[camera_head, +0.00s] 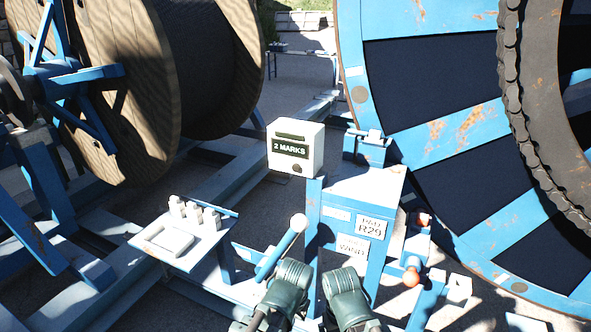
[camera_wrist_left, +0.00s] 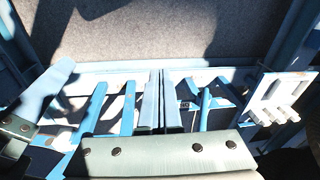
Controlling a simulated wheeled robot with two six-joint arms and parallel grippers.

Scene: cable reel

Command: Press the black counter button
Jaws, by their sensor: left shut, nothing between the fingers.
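The counter is not recognisable in that view.
A blue cabinet (camera_head: 352,215) with "R29" plate stands right of the post. A white-tipped lever (camera_head: 298,223) rises before it. A tray with pegs (camera_head: 180,240) is at left, also in the wrist view (camera_wrist_left: 283,95). Large reels flank both sides.

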